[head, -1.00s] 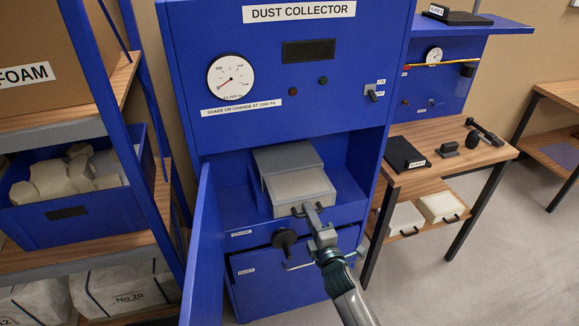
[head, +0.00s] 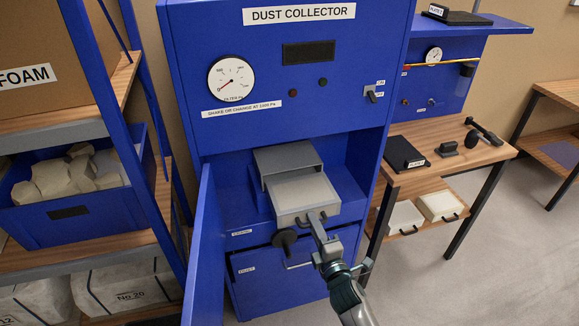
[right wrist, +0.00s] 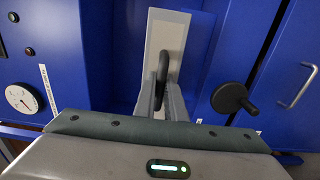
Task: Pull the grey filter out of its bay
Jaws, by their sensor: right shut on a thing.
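The grey filter (head: 300,194) is a pale box with a dark handle on its front. It sticks out of its dark grey bay (head: 285,156) inside the blue dust collector (head: 290,110), and its rear part is hidden in the bay. My right gripper (head: 317,222) is shut on the filter's handle from the front. In the right wrist view, the fingers (right wrist: 162,98) stand on both sides of the dark handle, with the pale filter (right wrist: 167,32) beyond. My left gripper is not in view.
The collector's blue door (head: 203,250) stands open on the left. A black knob (head: 284,238) and a lower drawer (head: 265,275) with a bar handle sit below the filter. A shelf rack stands left and a wooden bench (head: 450,155) right. Grey floor is free in front.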

